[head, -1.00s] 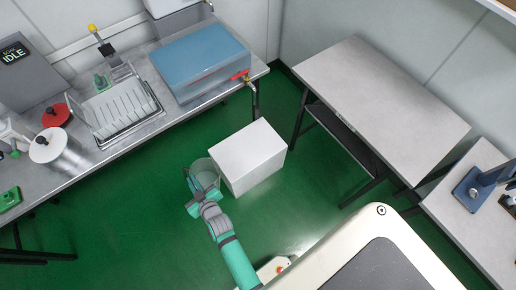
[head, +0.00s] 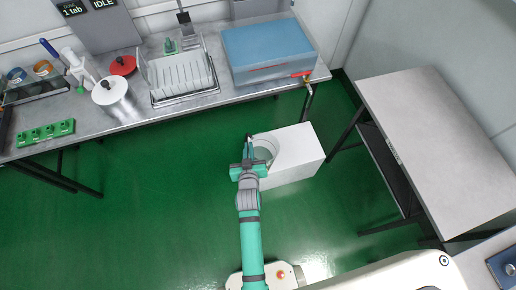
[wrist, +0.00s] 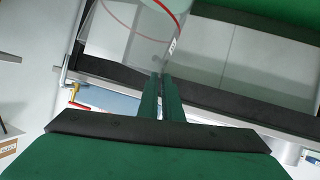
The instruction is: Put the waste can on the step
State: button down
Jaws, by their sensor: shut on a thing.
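The waste can (head: 264,151) is a clear, open-topped cylinder at the left end of the white block-like step (head: 300,150). In the head view it overlaps the step's left end; I cannot tell whether it touches the step or is held beside or above it. My gripper (head: 249,163) is shut on the can's near left side. In the wrist view, the can's clear wall and red rim line (wrist: 135,32) show just beyond the green fingers (wrist: 162,98). The can's lower part is hidden.
A long bench (head: 215,101) at the back holds a dish rack (head: 183,80), a blue-topped tub (head: 268,50) and a red-handled tap (head: 302,74). A grey table (head: 430,140) stands at the right. Green floor (head: 150,205) is clear on the left.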

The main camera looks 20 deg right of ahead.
aim_at(255, 136)
jog(key=w+d+f, duration=0.1)
jog(key=w, duration=0.1)
jog(key=w+d+f, duration=0.1)
jog(key=w+d, duration=0.1)
jog(key=w, duration=0.1)
jog(key=w+d+f, duration=0.1)
jog(key=w, duration=0.1)
jog(key=shift+w+d+f, duration=0.25)
jog(key=shift+w+f, duration=0.05)
jog(key=shift+w, duration=0.05)
jog(key=w+d+f, duration=0.2)
jog(key=w+f, duration=0.1)
jog(key=f, duration=0.6)
jog(key=shift+w+d, duration=0.15)
jog(key=shift+w, duration=0.15)
jog(key=c, duration=2.4)
grip_release()
jog(key=shift+s+f, duration=0.15)
jog(key=shift+f, duration=0.05)
jog(key=o, duration=0.5)
jog(key=shift+c, duration=0.2)
jog(key=shift+r, duration=0.1)
jog(key=shift+r, duration=0.1)
